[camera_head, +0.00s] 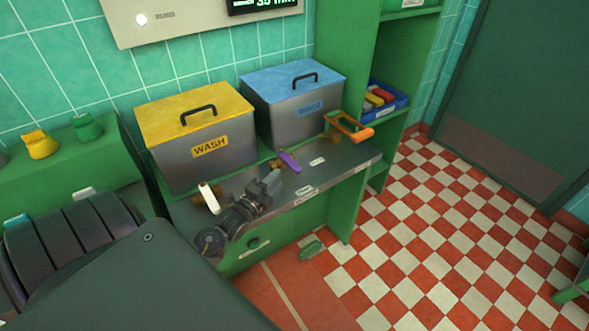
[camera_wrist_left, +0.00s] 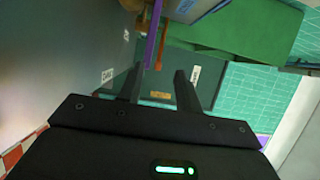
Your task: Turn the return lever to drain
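My left gripper (camera_head: 270,182) is over the bench top, just left of a purple lever (camera_head: 290,161). In the wrist view the left gripper (camera_wrist_left: 158,73) is open with nothing between its fingers. The purple lever (camera_wrist_left: 152,35) shows beyond the fingertips, apart from them. A white lever (camera_head: 209,197) stands to the left, by my left arm. An orange lever (camera_head: 350,127) is at the bench's right end. The small labels on the bench are too small to read, so I cannot tell which lever is the return lever. My right gripper is not in view.
A yellow-lidded WASH tank (camera_head: 208,160) and a blue-lidded tank (camera_head: 290,112) stand behind the levers. The green bench (camera_head: 325,178) has a grey top. A blue bin (camera_head: 392,106) sits on a shelf at right. The checkered floor (camera_head: 430,220) is mostly clear. A small green object (camera_head: 312,248) lies below.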

